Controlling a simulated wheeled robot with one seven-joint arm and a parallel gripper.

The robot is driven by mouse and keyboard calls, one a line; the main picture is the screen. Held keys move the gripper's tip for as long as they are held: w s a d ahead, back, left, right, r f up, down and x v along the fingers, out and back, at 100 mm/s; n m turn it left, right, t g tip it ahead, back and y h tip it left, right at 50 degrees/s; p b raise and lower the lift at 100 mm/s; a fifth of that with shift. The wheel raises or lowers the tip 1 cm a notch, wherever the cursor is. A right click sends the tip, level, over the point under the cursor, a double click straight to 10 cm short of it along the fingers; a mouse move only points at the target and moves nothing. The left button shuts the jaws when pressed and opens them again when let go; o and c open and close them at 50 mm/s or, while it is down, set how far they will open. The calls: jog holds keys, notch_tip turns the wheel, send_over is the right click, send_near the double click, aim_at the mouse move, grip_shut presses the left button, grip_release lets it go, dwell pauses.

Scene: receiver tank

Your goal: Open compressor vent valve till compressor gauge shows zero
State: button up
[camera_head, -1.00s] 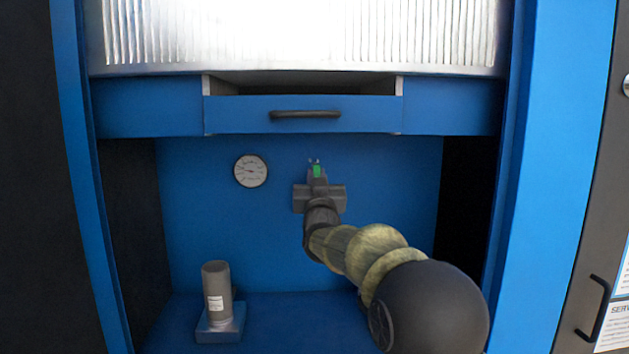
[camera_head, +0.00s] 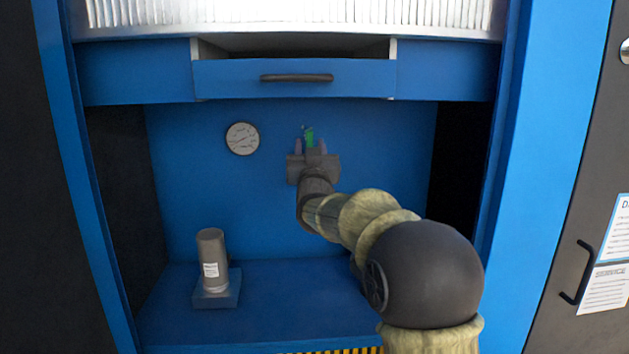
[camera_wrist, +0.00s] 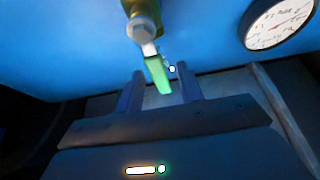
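The vent valve has a green handle (camera_head: 309,136) on the blue back wall, partly hidden by my gripper (camera_head: 310,148). In the wrist view the green handle (camera_wrist: 158,75) hangs from a brass valve body (camera_wrist: 143,14). My gripper (camera_wrist: 160,77) is open, its two fingers apart on either side of the handle's lower end. I see a gap at each side and no clear contact. The round white gauge (camera_head: 242,138) is on the wall left of the valve. It also shows at the upper right of the wrist view (camera_wrist: 282,22); its reading is too small to tell.
A blue drawer (camera_head: 230,78) with a black handle is slightly open above the recess. A grey cylinder (camera_head: 212,260) stands on a small blue base at the lower left. The blue shelf (camera_head: 290,295) is otherwise mostly clear. Dark side walls bound the recess.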

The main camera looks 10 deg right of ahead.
jog(key=p+v, duration=0.1)
jog(key=v, duration=1.5)
jog(key=shift+s+f+p, duration=0.2)
jog(key=shift+p, duration=0.1)
